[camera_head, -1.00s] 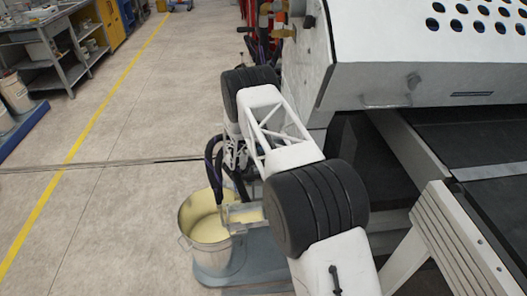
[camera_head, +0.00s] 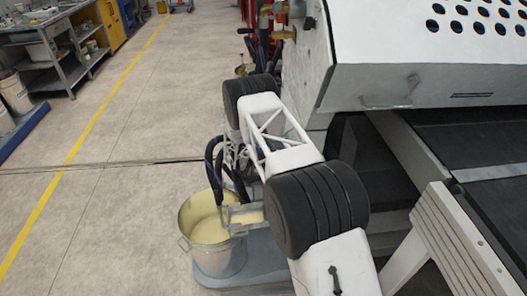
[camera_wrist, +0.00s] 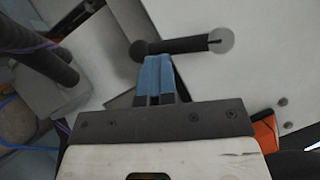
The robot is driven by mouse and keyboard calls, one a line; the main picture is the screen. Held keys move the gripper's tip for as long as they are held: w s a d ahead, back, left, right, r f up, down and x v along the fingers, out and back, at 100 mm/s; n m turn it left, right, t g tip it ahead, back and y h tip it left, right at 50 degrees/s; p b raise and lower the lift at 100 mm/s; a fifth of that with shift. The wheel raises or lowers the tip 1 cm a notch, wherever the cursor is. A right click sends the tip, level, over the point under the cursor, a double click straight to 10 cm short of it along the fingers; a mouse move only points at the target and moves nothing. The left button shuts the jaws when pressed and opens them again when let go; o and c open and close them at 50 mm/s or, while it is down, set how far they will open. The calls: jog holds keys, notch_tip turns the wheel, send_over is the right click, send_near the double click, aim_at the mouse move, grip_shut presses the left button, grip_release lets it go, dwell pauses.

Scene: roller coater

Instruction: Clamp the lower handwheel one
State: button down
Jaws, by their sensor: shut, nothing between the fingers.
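My gripper (camera_wrist: 160,80) shows in the wrist view with its two blue fingers shut together and nothing between them. The fingertips lie just below a dark bar (camera_wrist: 180,46) with a round grey end (camera_wrist: 222,40) and a dark knob at its left end. The bar may be part of a handwheel, but I cannot tell which one. I cannot tell whether the tips touch it. In the head view my gripper is hidden behind my arm, and no handwheel shows clearly there.
The white machine (camera_head: 400,45) stands to the right. Below my arm is a bucket of cream-coloured liquid (camera_head: 209,229), with dark hoses (camera_head: 216,175) running into it. Dark hoses (camera_wrist: 40,55) also show at the wrist view's left. Open floor (camera_head: 120,220) lies to the left.

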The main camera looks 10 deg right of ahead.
jog(key=w+r, duration=0.2)
jog(key=w, duration=0.3)
jog(key=shift+w+r, duration=0.3)
dwell(0.4)
jog(key=shift+w+d+r, duration=0.1)
dwell(0.5)
jog(key=s+a+f, duration=0.1)
jog(key=a+f, duration=0.8)
jog(key=shift+s+a+f, duration=0.15)
jog(key=shift+s+f, duration=0.1)
jog(key=shift+s, duration=0.15)
jog(key=shift+n, duration=0.3)
dwell(0.5)
